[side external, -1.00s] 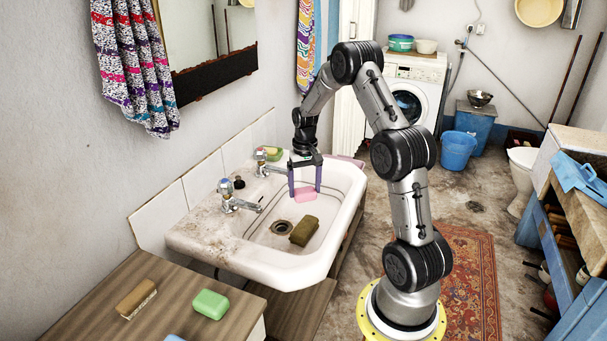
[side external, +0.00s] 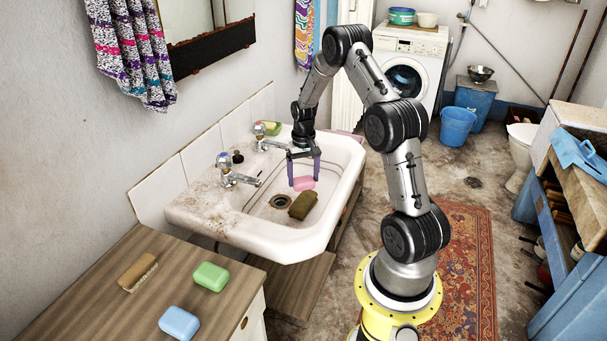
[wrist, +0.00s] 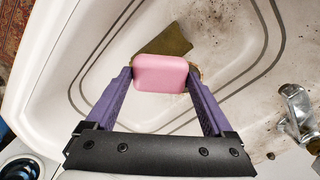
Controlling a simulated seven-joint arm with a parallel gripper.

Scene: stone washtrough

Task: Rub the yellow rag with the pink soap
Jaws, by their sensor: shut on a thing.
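The pink soap (side external: 303,184) is held between the fingers of my gripper (side external: 304,183), over the basin of the stone sink. In the wrist view the soap (wrist: 161,73) fills the gap between the purple fingertips. The yellow rag (side external: 303,206) looks dark olive and folded, and lies in the basin beside the drain, on the near side of the soap. In the wrist view the rag (wrist: 166,38) shows just beyond the soap, which hides part of it. I cannot tell whether soap and rag touch.
The sink (side external: 207,222) has two taps (side external: 226,170) along the wall side. A green-and-yellow sponge (side external: 272,128) sits on its back ledge. A wooden counter (side external: 100,310) in front holds a brush (side external: 138,272), a green soap (side external: 211,276) and a blue soap (side external: 179,323).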

